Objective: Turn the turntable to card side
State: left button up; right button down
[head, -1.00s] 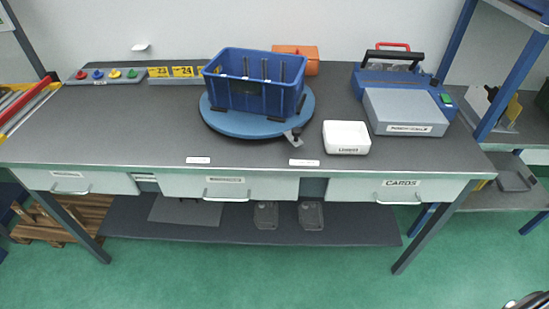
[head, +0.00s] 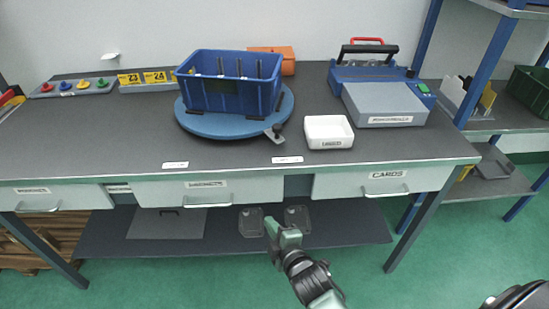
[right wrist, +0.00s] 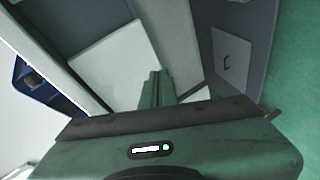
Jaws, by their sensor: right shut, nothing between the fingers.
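The round blue turntable (head: 222,128) lies on the workbench, left of the middle in the head view. A blue crate (head: 208,97) with upright dividers stands on it. A small grey and black lever (head: 274,132) sticks out at its front right edge. My right gripper (head: 270,226) is in front of the bench, below the tabletop edge and apart from the turntable. Its fingers (right wrist: 156,90) are together and empty in the right wrist view. My left gripper is in neither view.
An orange box (head: 284,60) is behind the crate. The drawer marked CARDS (head: 386,182) is shut. Clear bins (head: 298,218) rest on the lower shelf (head: 340,232).

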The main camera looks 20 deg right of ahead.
aim_at(275, 158)
notch_tip(275, 158, up, 16)
jog(key=w+d+n+t, duration=0.1)
jog(key=d+n+t, duration=0.1)
jog(key=n+t, duration=0.15)
jog(key=shift+m+h, duration=0.25)
jog(key=shift+h, duration=0.05)
jog(key=w, duration=1)
jog(key=shift+w+a+f, duration=0.1)
jog(key=shift+w, duration=0.2)
jog(key=shift+w+d, duration=0.15)
jog(key=shift+d, duration=1.1)
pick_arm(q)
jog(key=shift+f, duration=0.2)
pick_arm(e)
jog(key=shift+w+d, duration=0.1)
jog(key=shift+d, duration=0.45)
